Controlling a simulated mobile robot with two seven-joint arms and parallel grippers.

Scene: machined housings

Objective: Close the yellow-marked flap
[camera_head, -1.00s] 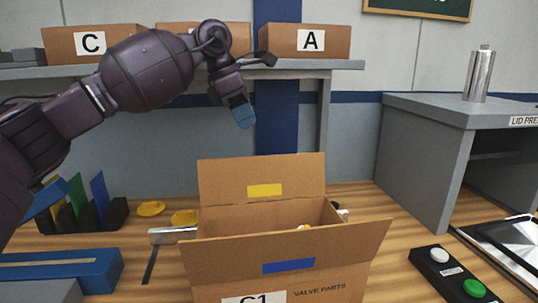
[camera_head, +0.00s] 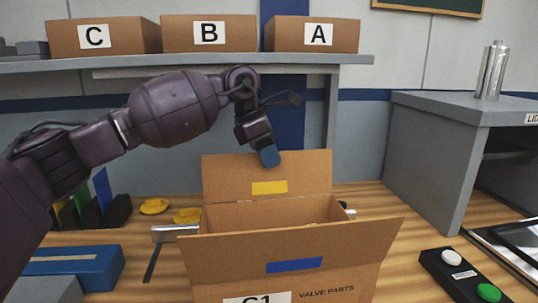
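An open cardboard box (camera_head: 330,283) labelled "C1" and "VALVE PARTS" stands on the wooden table. Its far flap (camera_head: 225,178) stands upright and bears a yellow mark (camera_head: 269,187). Its near flap (camera_head: 352,245) leans outward and bears a blue mark (camera_head: 294,265). The finger gap is not visible. My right gripper is not in view.
Boxes C (camera_head: 105,37), B (camera_head: 209,34) and A (camera_head: 312,34) sit on a grey shelf behind. Yellow parts (camera_head: 187,216) lie left of the box. A button panel (camera_head: 462,276) lies to the right, near a grey stand (camera_head: 428,160).

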